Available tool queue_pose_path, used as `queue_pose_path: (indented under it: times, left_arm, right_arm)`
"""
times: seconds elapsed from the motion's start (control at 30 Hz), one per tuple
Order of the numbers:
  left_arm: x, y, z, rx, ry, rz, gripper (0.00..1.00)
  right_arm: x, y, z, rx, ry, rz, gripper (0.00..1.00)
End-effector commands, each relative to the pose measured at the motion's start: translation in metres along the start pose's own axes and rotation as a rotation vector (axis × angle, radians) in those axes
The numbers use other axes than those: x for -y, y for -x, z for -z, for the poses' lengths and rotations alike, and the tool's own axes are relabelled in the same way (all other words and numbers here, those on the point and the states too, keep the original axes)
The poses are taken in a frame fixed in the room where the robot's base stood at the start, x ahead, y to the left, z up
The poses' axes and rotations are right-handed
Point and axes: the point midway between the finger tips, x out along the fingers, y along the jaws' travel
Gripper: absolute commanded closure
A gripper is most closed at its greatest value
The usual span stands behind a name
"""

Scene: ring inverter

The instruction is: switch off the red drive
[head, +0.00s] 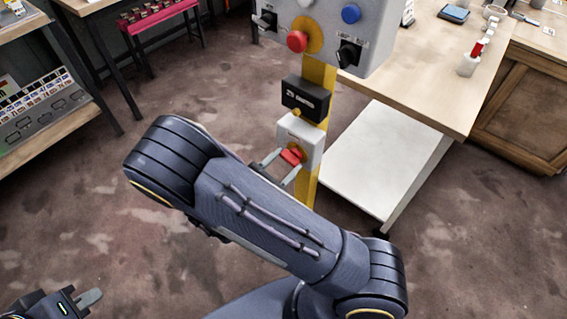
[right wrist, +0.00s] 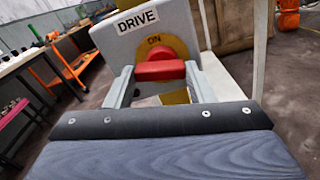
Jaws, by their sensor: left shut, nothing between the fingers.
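The drive switch is a grey box with a "DRIVE" label (right wrist: 138,21) in the right wrist view. Its red handle (right wrist: 160,71) lies level on a yellow disc marked "ON" (right wrist: 154,40). In the head view the box (head: 298,132) is on a yellow post, with the red handle (head: 291,157) low on its front. My right gripper (head: 280,167) is open, its fingers spread on either side of the handle; in the right wrist view (right wrist: 160,80) I cannot tell whether they touch it. My left gripper (head: 90,298) is shut and empty at the lower left.
Above the drive box on the yellow post (head: 318,75) are a black labelled box (head: 306,98) and a larger grey panel (head: 372,25) with a red button (head: 297,41) and a blue button (head: 351,13). A wooden workbench (head: 430,85) stands close on the right.

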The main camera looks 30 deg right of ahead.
Motion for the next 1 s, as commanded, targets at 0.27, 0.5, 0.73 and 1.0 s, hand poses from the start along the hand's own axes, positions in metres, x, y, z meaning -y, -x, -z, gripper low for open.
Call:
queue_pose_path:
  times: [0.27,0.5,0.73,1.0]
  left_arm:
    - [-0.004,0.008,0.004,0.0,0.0,0.0,1.0]
    - [-0.009,0.021,0.011,0.0,0.0,0.0,1.0]
    - [-0.009,0.019,0.01,0.0,0.0,0.0,1.0]
    - [-0.009,0.019,0.01,0.0,0.0,0.0,1.0]
  right_arm:
    - [-0.001,0.0,-0.004,0.0,0.061,0.001,0.74]
    - [0.0,0.0,-0.001,0.0,0.266,0.001,0.74]
    - [0.0,0.0,0.001,0.0,0.272,0.0,0.74]
    - [0.0,0.0,0.001,0.0,0.271,0.0,0.29]
